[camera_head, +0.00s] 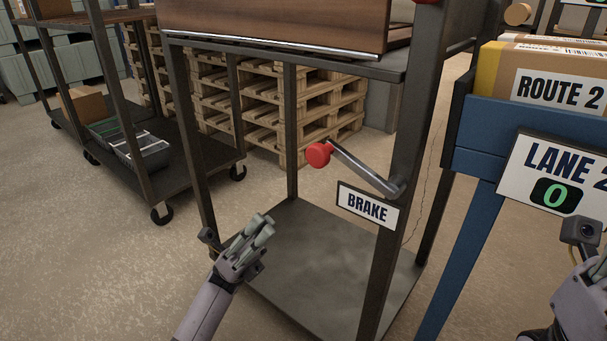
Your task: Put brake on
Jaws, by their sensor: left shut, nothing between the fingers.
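The brake lever (366,169) is a grey bar with a red round knob (318,155) at its left end. It pivots on the dark front post of a cart and slopes up to the left. A white sign reading BRAKE (367,206) is fixed just below it. My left gripper (259,228) is shut and empty, below and left of the knob and apart from it. My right gripper (601,270) is at the lower right edge, partly cut off, and its fingers do not show clearly.
The cart has a bare lower shelf (320,262) and a brown box (280,22) on top. A blue stand (468,210) with a ROUTE 2 parcel (550,75) is close on the right. Wooden pallets (275,110) and another cart (150,150) stand behind. Floor at lower left is clear.

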